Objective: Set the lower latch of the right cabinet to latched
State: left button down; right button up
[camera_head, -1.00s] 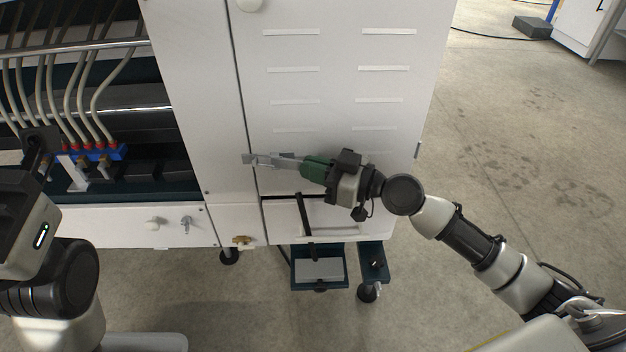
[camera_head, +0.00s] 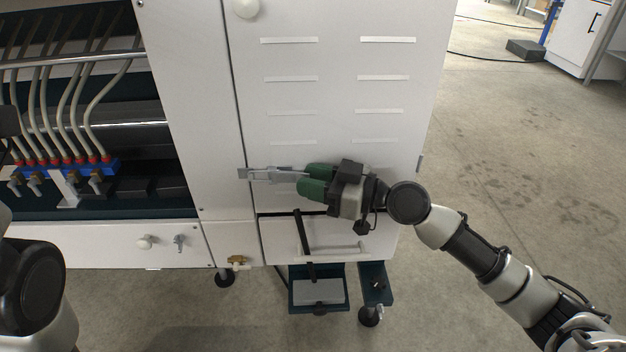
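The right cabinet (camera_head: 330,90) has a white slotted door. At the door's left seam, a grey metal lower latch (camera_head: 262,174) lies almost level across the gap, its lever pointing right. My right gripper (camera_head: 306,180) is at the lever's right end. Its two green fingers show one above the other; I cannot tell whether they are open or touch the lever. The far side of the lever end is hidden by the fingers. My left arm is at the lower left edge; its gripper is out of view.
A white round knob (camera_head: 246,8) is high on the door. Tubes and a blue manifold (camera_head: 75,168) fill the open left bay.

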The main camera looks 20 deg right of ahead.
jog(key=shift+d, duration=0.1)
jog(key=v, duration=1)
jog(key=shift+s+d, duration=0.25)
